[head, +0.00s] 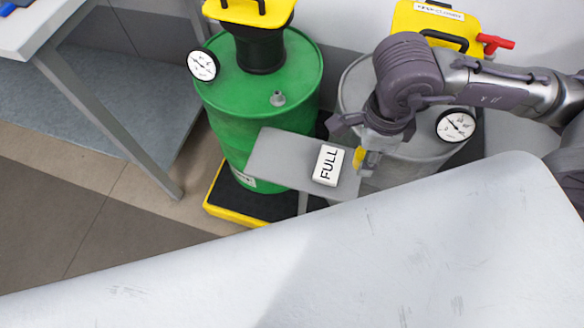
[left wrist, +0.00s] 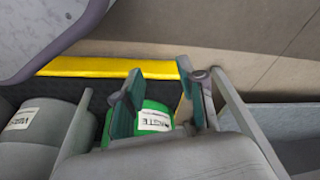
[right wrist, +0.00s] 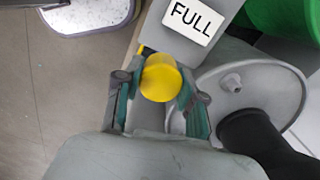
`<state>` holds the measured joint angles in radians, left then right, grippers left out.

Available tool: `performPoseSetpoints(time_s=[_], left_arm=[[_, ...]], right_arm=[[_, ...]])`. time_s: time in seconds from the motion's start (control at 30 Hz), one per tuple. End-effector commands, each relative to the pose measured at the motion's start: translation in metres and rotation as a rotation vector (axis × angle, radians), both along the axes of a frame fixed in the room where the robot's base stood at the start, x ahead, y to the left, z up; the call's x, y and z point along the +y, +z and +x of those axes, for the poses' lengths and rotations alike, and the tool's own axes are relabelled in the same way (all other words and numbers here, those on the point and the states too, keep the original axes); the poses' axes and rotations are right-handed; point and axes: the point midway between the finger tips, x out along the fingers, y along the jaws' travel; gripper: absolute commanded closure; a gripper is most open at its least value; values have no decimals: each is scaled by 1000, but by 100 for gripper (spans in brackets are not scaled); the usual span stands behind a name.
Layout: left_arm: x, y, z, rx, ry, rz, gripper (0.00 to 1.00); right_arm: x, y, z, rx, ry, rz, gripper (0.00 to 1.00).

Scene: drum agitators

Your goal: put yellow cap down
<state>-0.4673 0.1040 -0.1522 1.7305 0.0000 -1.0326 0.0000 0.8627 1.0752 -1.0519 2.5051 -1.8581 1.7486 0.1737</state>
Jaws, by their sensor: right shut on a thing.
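The yellow cap (right wrist: 161,82) is held between the two fingers of my right gripper (right wrist: 158,98), which is shut on it. In the head view a bit of the cap (head: 359,157) shows at the tips of my right gripper (head: 366,160). The cap is at the right end of a small grey shelf (head: 272,155), beside a white FULL block (head: 328,165). I cannot tell whether the cap touches the shelf. My left gripper (left wrist: 158,98) shows only in the left wrist view, with its fingers apart and nothing between them.
A green drum (head: 245,120) with a gauge stands behind the shelf on a yellow-edged platform (head: 222,212). A grey drum (head: 356,85) stands to its right. A table leg (head: 110,125) stands at the left.

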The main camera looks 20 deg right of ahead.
Motion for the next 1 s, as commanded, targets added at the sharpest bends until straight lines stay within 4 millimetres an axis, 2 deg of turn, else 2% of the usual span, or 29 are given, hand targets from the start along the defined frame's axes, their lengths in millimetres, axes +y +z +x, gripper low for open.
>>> performPoseSetpoints(time_s=[0.17, 0.3, 0.5, 0.7, 0.87, 1.0], left_arm=[[-1, 25, 9, -21, 3, -3, 60], [-1, 61, 14, -40, 6, -4, 60], [-1, 72, 14, -41, 7, -3, 60], [-1, 83, 14, -48, 8, -4, 60], [-1, 87, 14, -48, 8, -4, 60], [-1, 89, 14, -49, 9, -4, 60]], right_arm=[[6, -9, 7, -2, 3, 1, 78], [16, -19, 18, -2, 2, 1, 78], [49, -44, 53, 1, 4, 2, 78], [70, -65, 79, 1, 1, 0, 78], [77, -71, 86, 0, 1, -1, 78], [76, -85, 86, 3, 0, -2, 78]])
